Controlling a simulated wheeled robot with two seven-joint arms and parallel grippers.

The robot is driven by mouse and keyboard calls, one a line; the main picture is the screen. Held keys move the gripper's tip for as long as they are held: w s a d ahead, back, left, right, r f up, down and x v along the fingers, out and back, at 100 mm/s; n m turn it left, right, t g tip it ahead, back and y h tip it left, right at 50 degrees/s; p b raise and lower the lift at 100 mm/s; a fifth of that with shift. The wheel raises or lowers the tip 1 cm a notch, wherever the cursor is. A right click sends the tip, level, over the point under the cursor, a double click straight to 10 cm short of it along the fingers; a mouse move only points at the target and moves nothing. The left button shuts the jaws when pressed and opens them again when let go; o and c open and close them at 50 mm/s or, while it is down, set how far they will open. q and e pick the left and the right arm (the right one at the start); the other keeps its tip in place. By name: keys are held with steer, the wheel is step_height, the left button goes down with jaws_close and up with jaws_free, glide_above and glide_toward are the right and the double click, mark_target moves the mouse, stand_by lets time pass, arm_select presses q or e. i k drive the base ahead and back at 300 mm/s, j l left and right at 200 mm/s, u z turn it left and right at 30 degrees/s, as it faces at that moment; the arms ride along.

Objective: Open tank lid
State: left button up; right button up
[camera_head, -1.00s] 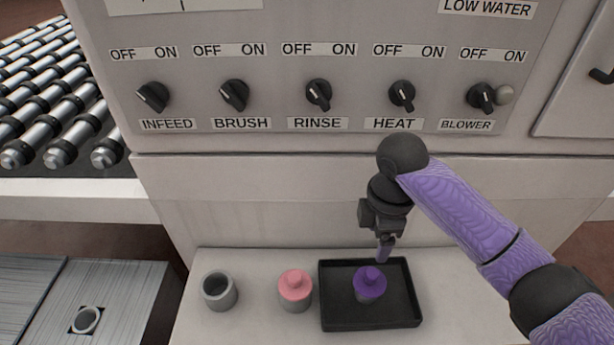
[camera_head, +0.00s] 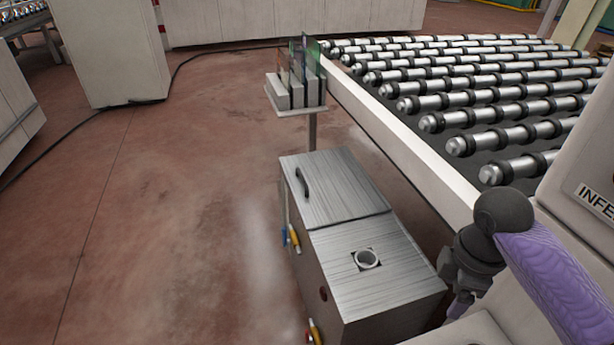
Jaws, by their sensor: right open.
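The tank (camera_head: 375,310) is a brushed-metal box standing on the floor beside the roller conveyor. Its lid (camera_head: 335,192) covers the far part of the top and lies flat and closed. A dark handle (camera_head: 303,183) sits near the lid's left edge. A round port (camera_head: 367,259) is set in the near part of the top. My right gripper (camera_head: 457,304) hangs at the lower right, just right of the tank's near corner, and points down. It is open with nothing seen in it. My left gripper does not show.
The roller conveyor (camera_head: 470,95) with its white side rail (camera_head: 400,150) runs behind and right of the tank. A small stand (camera_head: 297,108) holding glass panes is at the tank's far end. Coloured valve handles (camera_head: 293,238) stick out on the left side. Floor (camera_head: 170,220) left is clear.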

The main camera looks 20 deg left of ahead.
mark_target(327, 187)
steer(key=u, duration=0.4)
steer(key=i+j+z, duration=0.15)
steer(key=i+j, duration=0.45)
steer(key=i+j+z, duration=0.15)
steer(key=i+j, duration=0.45)
steer(key=i+j+z, duration=0.15)
steer(key=i+j, duration=0.45)
steer(key=j, duration=0.15)
